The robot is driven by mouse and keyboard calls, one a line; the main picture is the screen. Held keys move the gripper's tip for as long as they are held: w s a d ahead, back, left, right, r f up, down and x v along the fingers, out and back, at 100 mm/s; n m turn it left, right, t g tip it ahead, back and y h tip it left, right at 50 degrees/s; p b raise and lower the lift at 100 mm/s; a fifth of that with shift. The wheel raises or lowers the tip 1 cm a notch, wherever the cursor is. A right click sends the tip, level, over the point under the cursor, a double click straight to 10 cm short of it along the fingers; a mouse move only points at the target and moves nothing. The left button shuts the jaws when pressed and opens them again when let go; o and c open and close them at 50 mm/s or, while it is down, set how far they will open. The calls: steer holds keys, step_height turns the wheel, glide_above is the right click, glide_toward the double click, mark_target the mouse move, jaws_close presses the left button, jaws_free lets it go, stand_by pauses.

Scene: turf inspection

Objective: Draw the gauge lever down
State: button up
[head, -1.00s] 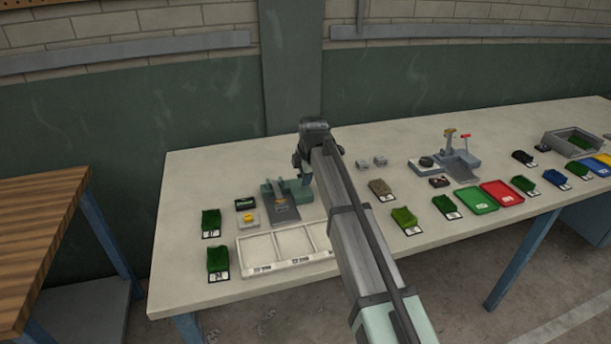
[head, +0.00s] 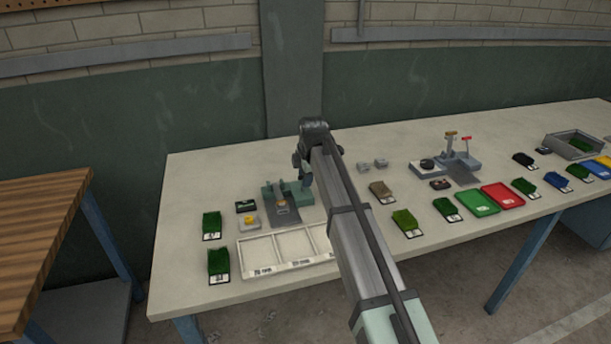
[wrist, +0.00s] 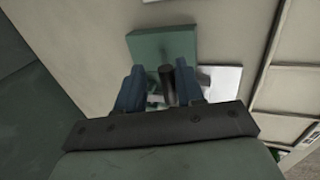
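The green gauge fixture (head: 299,190) stands on the table with a dark grey plate (head: 283,212) in front of it. In the wrist view its green block (wrist: 163,45) is close ahead of my gripper. A dark cylindrical handle (wrist: 168,84), apparently the gauge lever's, shows between the two blue fingers. My gripper (wrist: 160,88) is open around it, with a visible gap to the left finger. Whether the right finger touches the handle I cannot tell. In the head view my gripper (head: 306,180) is just beside the fixture, and my arm and wrist hide the lever.
A white sectioned tray (head: 241,262) lies in front of the fixture. Turf samples (head: 212,222) lie to its left. A grey fixture with a red handle (head: 467,138), a green tray (head: 477,202) and a red tray (head: 503,197) are to the right. The table behind is clear.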

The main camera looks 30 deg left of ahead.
steer(key=shift+r, duration=0.1)
steer(key=v, duration=1.3)
steer(key=shift+r, duration=0.3)
steer(key=shift+d, duration=0.15)
